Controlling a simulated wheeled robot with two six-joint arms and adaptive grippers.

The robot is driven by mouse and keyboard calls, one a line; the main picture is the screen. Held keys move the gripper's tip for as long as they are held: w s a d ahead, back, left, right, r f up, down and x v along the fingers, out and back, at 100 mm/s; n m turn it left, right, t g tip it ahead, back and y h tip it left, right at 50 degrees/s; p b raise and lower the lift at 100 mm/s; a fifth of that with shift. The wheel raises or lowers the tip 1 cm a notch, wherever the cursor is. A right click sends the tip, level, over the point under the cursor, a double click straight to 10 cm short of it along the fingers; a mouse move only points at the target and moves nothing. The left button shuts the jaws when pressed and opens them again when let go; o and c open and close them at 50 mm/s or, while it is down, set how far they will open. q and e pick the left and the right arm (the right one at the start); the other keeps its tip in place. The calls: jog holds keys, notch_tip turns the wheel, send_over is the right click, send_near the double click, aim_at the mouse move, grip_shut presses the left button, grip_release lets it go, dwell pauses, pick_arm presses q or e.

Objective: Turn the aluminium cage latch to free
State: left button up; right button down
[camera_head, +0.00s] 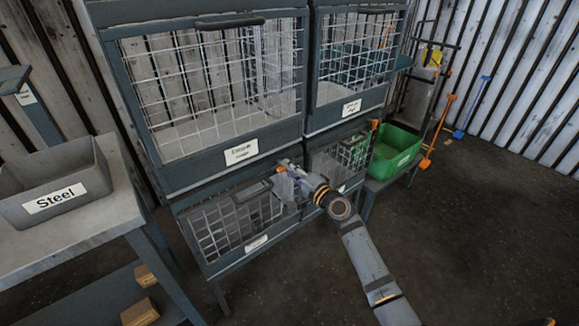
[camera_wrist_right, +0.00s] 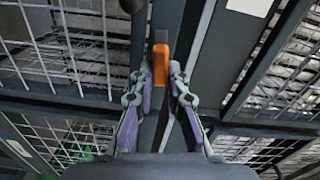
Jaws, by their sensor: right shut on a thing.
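My right gripper (camera_head: 287,167) reaches the front of the lower cages, at the post between the lower left cage (camera_head: 232,222) and the lower right cage (camera_head: 337,160). In the right wrist view its fingers (camera_wrist_right: 160,78) are closed on the sides of an orange latch (camera_wrist_right: 160,58), which stands lengthwise between the fingertips. In the head view only a bit of this orange latch (camera_head: 280,169) shows beside the fingers. The cage labels are too small to read, so I cannot tell which one is aluminium. My left gripper is not in view.
Two larger mesh cages (camera_head: 215,90) stand above. Another orange latch (camera_head: 375,124) is at the right cage's corner. A green bin (camera_head: 393,157) stands to the right. A grey bin marked Steel (camera_head: 52,197) sits on a bench at left.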

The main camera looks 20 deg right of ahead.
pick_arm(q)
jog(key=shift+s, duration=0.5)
pick_arm(e)
jog(key=shift+m, duration=0.8)
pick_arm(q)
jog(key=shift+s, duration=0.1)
pick_arm(e)
jog(key=shift+f, duration=0.1)
jog(key=c, duration=1.3)
grip_release()
jog(key=v, duration=1.2)
